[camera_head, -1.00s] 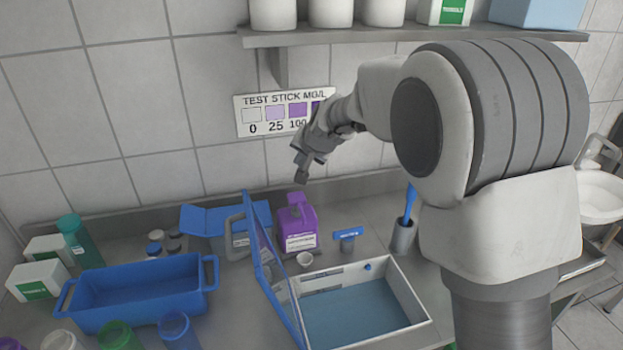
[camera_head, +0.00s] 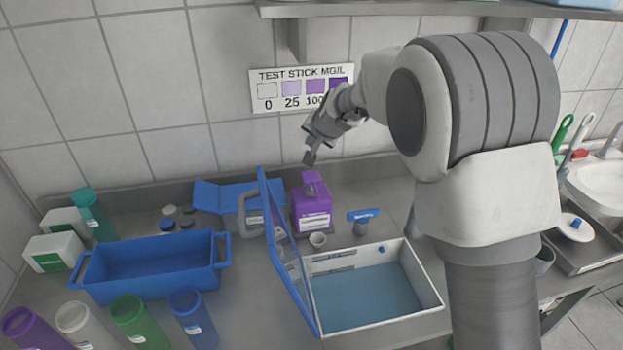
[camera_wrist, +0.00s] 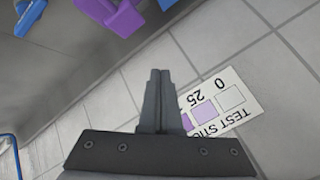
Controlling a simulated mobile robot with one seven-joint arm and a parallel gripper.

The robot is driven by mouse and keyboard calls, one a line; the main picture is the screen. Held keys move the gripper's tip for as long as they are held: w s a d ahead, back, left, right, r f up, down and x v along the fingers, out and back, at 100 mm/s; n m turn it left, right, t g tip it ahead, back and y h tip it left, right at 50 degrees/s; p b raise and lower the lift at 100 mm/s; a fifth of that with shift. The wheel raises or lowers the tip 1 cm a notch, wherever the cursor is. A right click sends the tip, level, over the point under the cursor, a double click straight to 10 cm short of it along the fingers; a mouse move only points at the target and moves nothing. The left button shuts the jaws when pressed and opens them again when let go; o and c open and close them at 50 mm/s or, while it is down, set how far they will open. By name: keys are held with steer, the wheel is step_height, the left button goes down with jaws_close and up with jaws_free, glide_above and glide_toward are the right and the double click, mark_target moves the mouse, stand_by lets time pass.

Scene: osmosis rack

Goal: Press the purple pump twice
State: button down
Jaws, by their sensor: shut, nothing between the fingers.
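The purple pump bottle (camera_head: 311,207) stands upright on the metal counter near the wall, with its purple pump head (camera_head: 312,177) on top and a white label on its front. My gripper (camera_head: 309,158) is shut and empty, in the air just above the pump head and apart from it as far as I can tell. In the wrist view my shut gripper (camera_wrist: 158,75) points up the picture, and part of the purple pump (camera_wrist: 122,17) shows at the top left edge.
An open box (camera_head: 430,298) with a raised lid stands in front of the pump. A blue bin (camera_head: 150,262) and several bottles fill the left. The test stick chart (camera_head: 300,88) hangs on the wall behind.

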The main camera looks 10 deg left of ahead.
mark_target(310, 176)
step_height(310, 176, down, 7)
steer(key=b, duration=0.5)
steer(key=shift+f, duration=0.15)
steer(key=shift+f+b, duration=0.1)
steer(key=shift+b, duration=0.25)
stand_by(1.3)
steer(key=shift+f, duration=0.3)
steer(key=shift+f+b, duration=1.15)
stand_by(1.0)
steer(key=shift+r, duration=0.1)
steer(key=shift+r+p, duration=1.15)
steer(key=shift+r, duration=0.3)
steer(key=shift+r+p, duration=2.05)
steer(key=shift+r, duration=0.4)
